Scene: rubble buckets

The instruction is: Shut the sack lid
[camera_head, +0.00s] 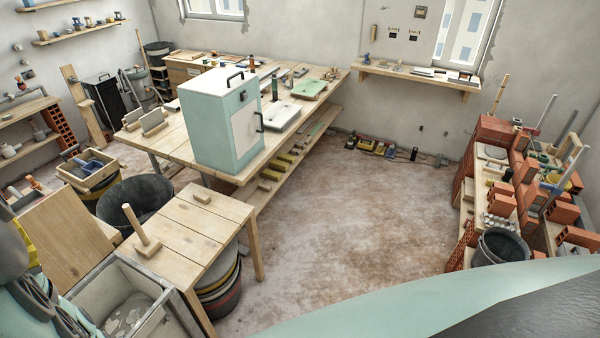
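No thing is marked as a sack. At the lower left, a grey open-topped bin (88,284) holds pale grey contents, and its inside shows. A wooden panel (62,238) stands tilted up at the bin's far left side, apparently its raised lid. I cannot see its hinge clearly. Dark jointed parts of my arm show at the left edge, beside the bin and in front of the panel's lower left. My gripper (68,322) seems to be among them, partly cut off. Its fingertips are not clear.
A small wooden table (185,235) adjoins the bin, with an upright wooden handle on a block (142,226) near the bin. A black bucket (150,190) stands behind. A pale blue cabinet (213,130) stands on the long workbench. The floor (350,225) is clear at centre.

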